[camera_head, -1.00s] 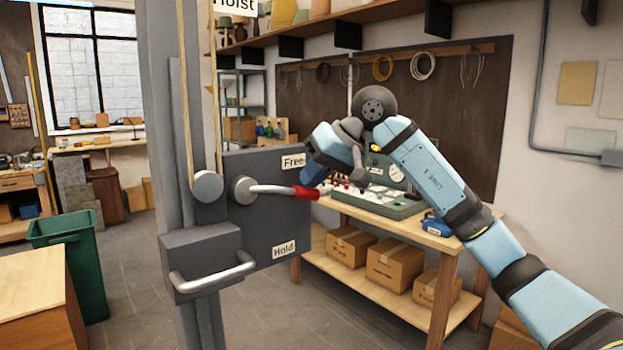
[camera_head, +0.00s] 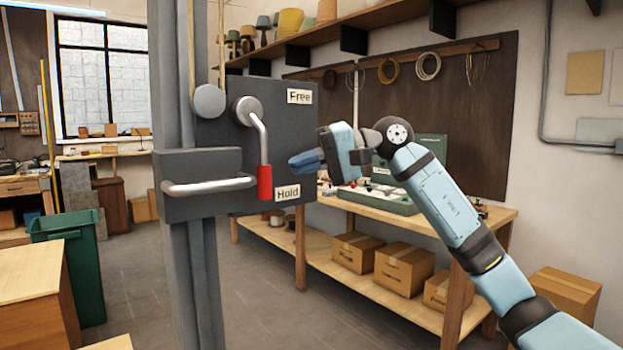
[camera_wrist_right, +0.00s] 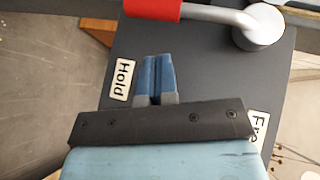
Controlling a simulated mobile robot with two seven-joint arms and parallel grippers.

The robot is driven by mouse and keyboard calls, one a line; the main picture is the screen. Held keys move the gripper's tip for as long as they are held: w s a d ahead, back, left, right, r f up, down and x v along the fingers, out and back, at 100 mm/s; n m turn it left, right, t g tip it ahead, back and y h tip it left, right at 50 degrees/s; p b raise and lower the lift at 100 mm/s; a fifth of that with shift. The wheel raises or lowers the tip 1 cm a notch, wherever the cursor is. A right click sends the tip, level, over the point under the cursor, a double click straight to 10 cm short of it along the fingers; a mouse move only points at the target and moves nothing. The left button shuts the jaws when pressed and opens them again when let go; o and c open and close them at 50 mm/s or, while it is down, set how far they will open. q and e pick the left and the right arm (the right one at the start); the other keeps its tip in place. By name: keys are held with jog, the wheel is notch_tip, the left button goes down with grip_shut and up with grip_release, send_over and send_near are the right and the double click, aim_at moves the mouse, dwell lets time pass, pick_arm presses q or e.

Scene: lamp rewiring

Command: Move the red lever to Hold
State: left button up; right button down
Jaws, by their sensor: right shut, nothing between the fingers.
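The red lever (camera_head: 264,182) hangs from its round pivot on the dark grey panel (camera_head: 225,125). Its silver arm bends downward and its red grip is at the bottom, beside the Hold label (camera_head: 288,193). The Free label (camera_head: 299,97) is at the panel's upper right. My right gripper (camera_head: 292,163) is shut and empty, to the right of the lever and apart from it. In the right wrist view its shut blue fingers (camera_wrist_right: 156,78) show in front of the panel, with the red grip (camera_wrist_right: 152,8) beyond them at the top edge. My left gripper is not in view.
A silver bar handle (camera_head: 208,186) on a grey box sticks out left of the lever. A workbench (camera_head: 420,235) with equipment on it stands behind my right arm, with cardboard boxes (camera_head: 400,270) on its lower shelf. A green bin (camera_head: 75,260) stands at left.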

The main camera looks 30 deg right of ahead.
pick_arm(q)
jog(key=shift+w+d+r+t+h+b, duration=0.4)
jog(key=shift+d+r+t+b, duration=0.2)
jog(key=shift+b, duration=0.65)
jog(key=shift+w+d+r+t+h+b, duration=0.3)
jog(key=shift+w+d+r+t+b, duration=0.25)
jog(key=shift+b, duration=0.7)
pick_arm(e)
jog(key=shift+s+a+f+m+t+y, duration=0.1)
jog(key=shift+a+f+m+t+y, duration=0.1)
jog(key=shift+a+f+m+y, duration=0.3)
jog(key=shift+a+f+m+t+y, duration=0.2)
jog(key=shift+a+f+y, duration=0.1)
jog(key=shift+a+y, duration=0.4)
jog(key=shift+s+a+f+m+t+y, duration=0.1)
jog(key=shift+a+f+m+t+y, duration=0.1)
jog(key=shift+a+f+m+y, duration=0.25)
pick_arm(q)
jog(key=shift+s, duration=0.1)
pick_arm(e)
jog(key=shift+a, duration=0.2)
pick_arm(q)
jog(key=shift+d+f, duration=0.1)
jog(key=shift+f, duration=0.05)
pick_arm(e)
jog(key=shift+d, duration=0.1)
